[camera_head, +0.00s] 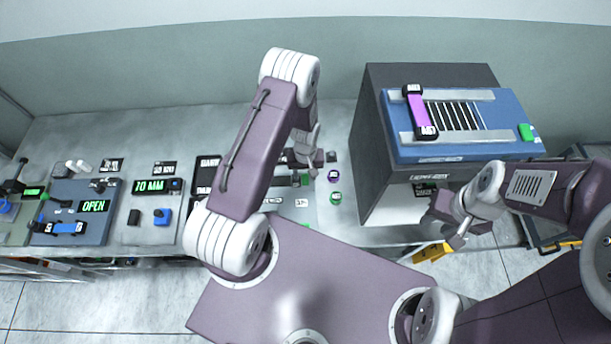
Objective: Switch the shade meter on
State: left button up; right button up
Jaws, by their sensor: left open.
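No device carries a label that I can read as shade meter. A dark panel with white lettering (205,176), partly hidden behind my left arm, sits on the bench and could belong to it. My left gripper (302,161) is over the bench just right of that panel, open, its fingers small and partly hidden by my own wrist. Small dark and green parts (303,180) lie just below it. My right gripper (460,232) is at the bench's front edge, below the large grey box; its finger gap is unclear.
The large grey box (378,150) has a blue top (465,147) with a purple bar (419,110) and green block (526,132). Purple (334,176) and green (335,198) round pieces lie beside it.

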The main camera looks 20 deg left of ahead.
aim_at(305, 182)
pick_arm(q)
notch_tip(305, 182, down, 2)
jog(key=shift+f+p, duration=0.2)
jog(key=shift+p, duration=0.1)
jog(key=shift+f, duration=0.4)
